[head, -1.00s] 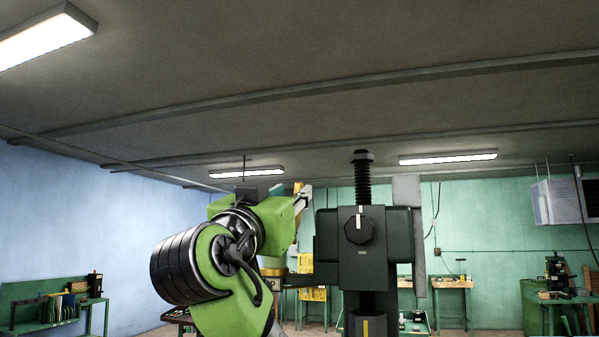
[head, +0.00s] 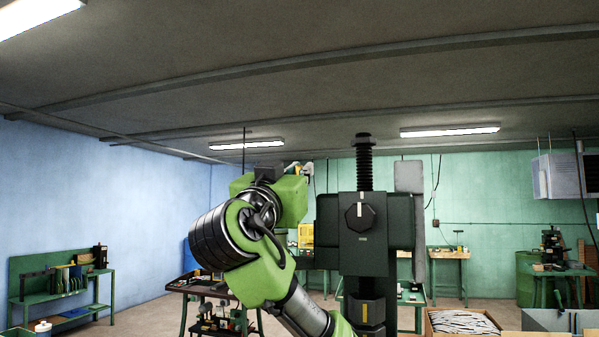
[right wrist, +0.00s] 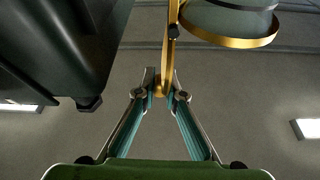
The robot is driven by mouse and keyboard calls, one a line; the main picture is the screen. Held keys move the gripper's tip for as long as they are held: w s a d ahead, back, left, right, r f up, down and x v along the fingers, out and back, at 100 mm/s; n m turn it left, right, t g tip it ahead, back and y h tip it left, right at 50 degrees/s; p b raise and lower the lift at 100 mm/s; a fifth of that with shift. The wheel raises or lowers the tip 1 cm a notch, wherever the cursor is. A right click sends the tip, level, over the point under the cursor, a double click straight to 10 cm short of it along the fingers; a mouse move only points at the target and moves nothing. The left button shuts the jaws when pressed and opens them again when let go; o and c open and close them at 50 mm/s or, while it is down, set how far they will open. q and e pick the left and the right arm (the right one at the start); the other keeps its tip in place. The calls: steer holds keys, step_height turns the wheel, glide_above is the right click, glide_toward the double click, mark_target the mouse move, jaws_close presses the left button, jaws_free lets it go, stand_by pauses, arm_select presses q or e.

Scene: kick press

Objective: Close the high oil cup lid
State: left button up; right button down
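In the right wrist view a brass-rimmed cup or lid (right wrist: 235,38) hangs at the top right, its round underside edge facing me. A thin brass rod (right wrist: 170,45) stands beside it, its lower end between or just behind the fingertips of my right gripper (right wrist: 160,82). The fingers lean in close together; whether they touch the rod is unclear. In the head view my green right arm hides most of this gripper, with small pale and yellow parts above the arm's end. The lid's full shape and hinge are hidden. My left gripper is not in view.
The dark green press (head: 390,235) with its threaded screw (head: 363,165) stands just right of my arm. Its dark body also fills the upper left of the right wrist view (right wrist: 60,40). Workbenches line the far walls. A wooden crate (head: 462,325) is at the lower right.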

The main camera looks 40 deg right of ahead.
steer(key=shift+f+b, duration=0.1)
steer(key=shift+b, duration=0.25)
steer(key=n+t+b, duration=0.1)
steer(key=b, duration=0.1)
steer(key=w+a+n+y+b, duration=0.1)
steer(key=n+b, duration=0.1)
steer(key=shift+w+f+t, duration=0.15)
steer(key=shift+w+t, duration=0.1)
steer(key=shift+t, duration=0.15)
steer(key=shift+w+a+f+n+t+y+b, duration=0.15)
steer(key=shift+w+n+t+y+b, duration=0.25)
steer(key=shift+n, duration=0.85)
steer(key=shift+w+a+r+n+t+y+b, duration=0.1)
steer(key=shift+w+a+n+t+y+b, duration=0.35)
steer(key=shift+n, duration=0.75)
steer(key=shift+w+a+f+n+t+y+b, duration=0.1)
steer(key=shift+w+n+t+y+b, duration=0.3)
steer(key=shift+n, duration=0.85)
steer(key=shift+w, duration=0.15)
steer(key=c, duration=2.1)
jaws_free()
steer(key=shift+a, duration=0.1)
